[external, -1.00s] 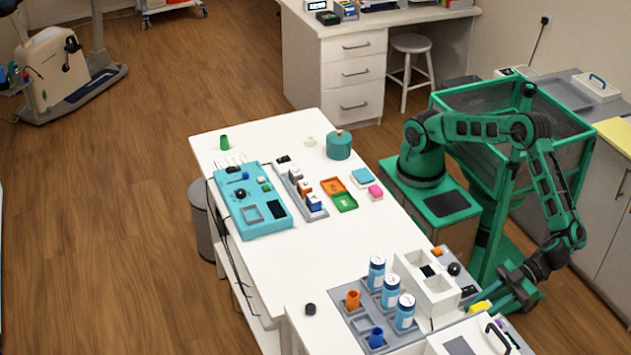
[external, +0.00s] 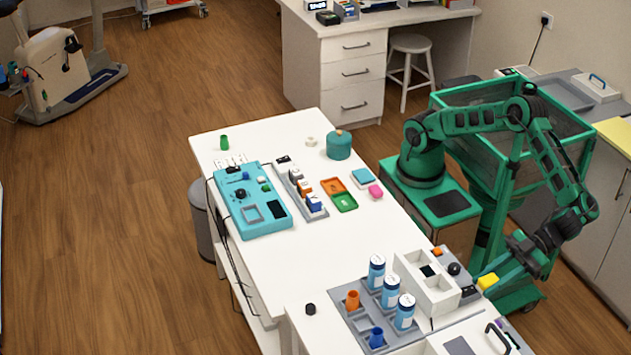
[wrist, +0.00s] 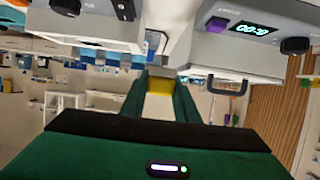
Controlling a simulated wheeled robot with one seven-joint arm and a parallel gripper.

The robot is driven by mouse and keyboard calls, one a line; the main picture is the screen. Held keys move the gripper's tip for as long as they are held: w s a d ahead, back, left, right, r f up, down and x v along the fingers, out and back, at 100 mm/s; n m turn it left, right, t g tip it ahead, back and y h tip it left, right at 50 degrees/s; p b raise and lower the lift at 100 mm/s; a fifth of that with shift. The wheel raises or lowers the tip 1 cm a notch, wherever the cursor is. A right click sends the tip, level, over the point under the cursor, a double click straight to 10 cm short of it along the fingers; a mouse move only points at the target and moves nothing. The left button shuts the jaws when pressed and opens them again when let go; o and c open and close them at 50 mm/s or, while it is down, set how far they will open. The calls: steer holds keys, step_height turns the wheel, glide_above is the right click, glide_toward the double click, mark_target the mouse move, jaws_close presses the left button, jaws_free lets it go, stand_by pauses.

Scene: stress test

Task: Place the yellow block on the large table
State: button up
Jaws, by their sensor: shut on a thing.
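My gripper (external: 481,284) is shut on the yellow block (external: 488,281), beside the right edge of the nearer work surface and in front of my base. In the wrist view the yellow block (wrist: 160,85) shows between the two green fingers of my gripper (wrist: 160,98). The large white table (external: 320,245) spans the middle of the external view, to the left of my gripper.
Blue-white bottles (external: 390,291) and a white divided box (external: 428,285) stand near my gripper. The table's middle is clear.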

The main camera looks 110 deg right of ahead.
step_height(320, 180, up, 5)
steer(key=shift+f, duration=0.2)
steer(key=w+d+m+h, duration=0.1)
steer(key=w+d+h, duration=0.1)
steer(key=w+d, duration=0.5)
steer(key=m+g+h, duration=0.1)
steer(key=m+h, duration=0.2)
steer(key=m, duration=0.1)
glide_above(307, 247)
step_height(307, 247, down, 19)
steer(key=shift+s+f, duration=0.1)
steer(key=shift+n, duration=0.3)
steer(key=shift+f, duration=2)
steer(key=shift+f, duration=0.15)
